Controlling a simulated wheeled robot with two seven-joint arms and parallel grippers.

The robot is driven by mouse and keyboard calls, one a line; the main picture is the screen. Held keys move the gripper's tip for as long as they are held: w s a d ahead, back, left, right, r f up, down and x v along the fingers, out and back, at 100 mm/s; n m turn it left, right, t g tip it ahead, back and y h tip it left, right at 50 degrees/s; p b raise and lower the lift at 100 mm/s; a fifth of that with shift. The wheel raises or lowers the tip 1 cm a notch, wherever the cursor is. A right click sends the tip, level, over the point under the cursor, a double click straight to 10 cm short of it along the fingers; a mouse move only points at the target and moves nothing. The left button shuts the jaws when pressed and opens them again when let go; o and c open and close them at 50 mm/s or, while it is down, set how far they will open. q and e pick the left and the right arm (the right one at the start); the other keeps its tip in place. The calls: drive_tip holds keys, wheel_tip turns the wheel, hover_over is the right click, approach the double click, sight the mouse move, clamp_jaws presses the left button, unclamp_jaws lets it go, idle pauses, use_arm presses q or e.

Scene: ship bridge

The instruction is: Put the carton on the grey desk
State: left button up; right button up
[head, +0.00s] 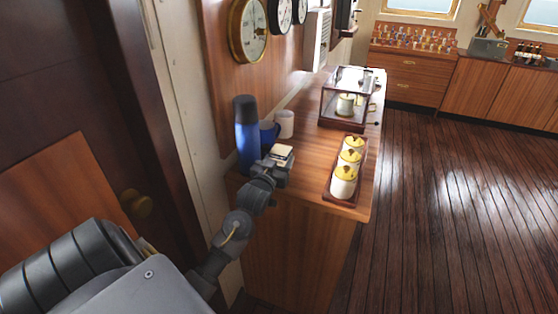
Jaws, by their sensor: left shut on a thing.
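A small cream box with dark markings, which I take for the carton (281,152), is at the near left end of the wooden counter. My left gripper (276,164) is shut on it, and its jaws hide the lower part. I cannot tell whether the carton touches the counter top or is a little above it. No grey desk shows in the head view. My right gripper is out of view.
A tall blue bottle (247,135), a blue mug (269,134) and a white cup (285,124) stand close by. A rack of yellow-topped jars (346,171) and a glass case (345,100) are on the counter (306,158). Open wooden floor (440,210) lies right.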

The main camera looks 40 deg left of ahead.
use_arm(q)
drive_tip(key=shift+f, duration=0.2)
drive_tip(key=shift+f, duration=0.15)
drive_tip(key=o, duration=1.2)
